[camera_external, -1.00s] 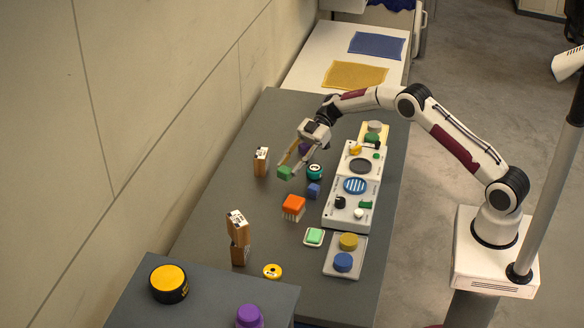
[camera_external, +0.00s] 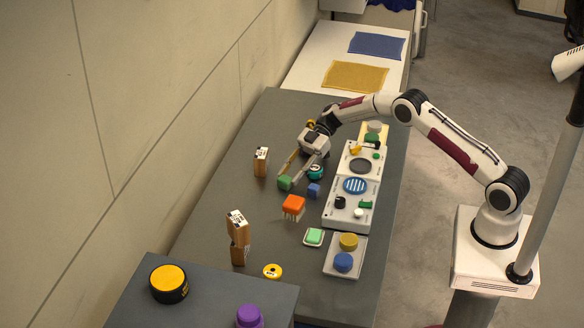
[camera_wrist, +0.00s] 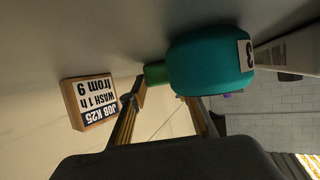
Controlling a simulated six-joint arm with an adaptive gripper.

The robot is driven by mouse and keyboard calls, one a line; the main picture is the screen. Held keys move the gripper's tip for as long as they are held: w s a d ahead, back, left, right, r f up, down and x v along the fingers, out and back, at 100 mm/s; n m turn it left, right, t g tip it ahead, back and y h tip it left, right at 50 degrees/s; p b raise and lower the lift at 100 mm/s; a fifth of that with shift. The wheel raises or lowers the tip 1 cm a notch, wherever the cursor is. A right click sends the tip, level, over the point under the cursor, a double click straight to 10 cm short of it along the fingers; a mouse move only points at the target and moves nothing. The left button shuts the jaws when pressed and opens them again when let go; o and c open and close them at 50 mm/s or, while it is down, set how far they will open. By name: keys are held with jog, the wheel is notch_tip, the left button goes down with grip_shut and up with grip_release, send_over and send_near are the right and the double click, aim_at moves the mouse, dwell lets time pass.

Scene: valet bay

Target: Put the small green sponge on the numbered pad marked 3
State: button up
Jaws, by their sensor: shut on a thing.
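The small green sponge (camera_external: 285,183) is between the fingertips of my gripper (camera_external: 290,179), which is shut on it. It is at or just above the dark table; I cannot tell if it touches. In the wrist view the sponge (camera_wrist: 157,73) shows between the fingers (camera_wrist: 163,90), partly behind a teal round thing. This teal thing (camera_external: 315,173) stands just right of the sponge. In the wrist view the teal thing (camera_wrist: 207,58) bears a white label reading 3. I cannot make out a separate pad marked 3.
A blue block (camera_external: 313,190) and an orange brush (camera_external: 293,205) are close by. A labelled wooden block (camera_external: 261,161) stands to the left. White panels with knobs (camera_external: 354,185) line the right. Bare table (camera_external: 215,195) lies left of the brush.

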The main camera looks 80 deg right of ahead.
jog(key=o, duration=0.8)
jog(key=shift+r, duration=0.1)
jog(key=v, duration=1.2)
jog(key=shift+w+r, duration=0.1)
jog(key=shift+r, duration=0.05)
